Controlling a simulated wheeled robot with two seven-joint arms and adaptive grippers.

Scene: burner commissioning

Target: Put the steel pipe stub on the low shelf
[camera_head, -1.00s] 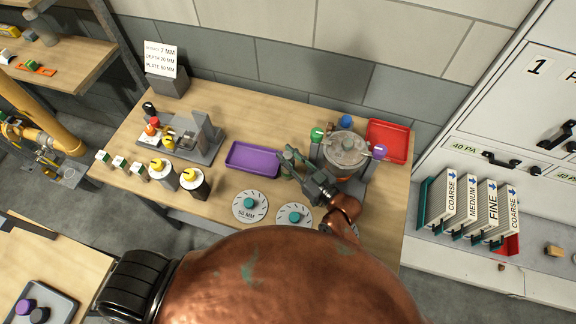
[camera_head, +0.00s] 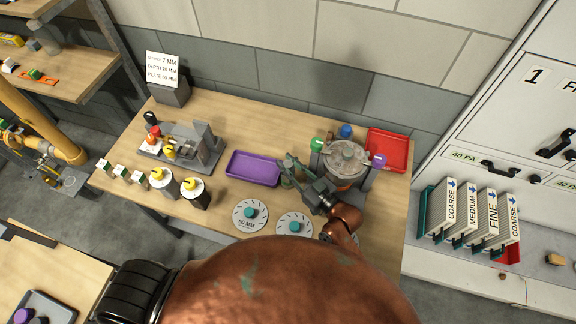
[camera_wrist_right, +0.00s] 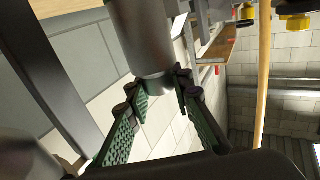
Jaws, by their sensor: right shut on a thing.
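My right gripper (camera_head: 287,171) is over the workbench, between the purple tray and the round grey machine in the head view. The stub is hard to make out in the head view. Wooden shelves stand at the upper left of the head view, the lower board (camera_head: 60,72) holding small blocks; I cannot tell which is the low shelf. My left gripper is not in view.
The workbench carries a purple tray (camera_head: 252,169), a red tray (camera_head: 388,150), the round machine (camera_head: 346,160), marked discs (camera_head: 250,214) and a grey fixture (camera_head: 190,150). A yellow pipe (camera_head: 45,138) stands at left. A white cabinet (camera_head: 520,130) is at right.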

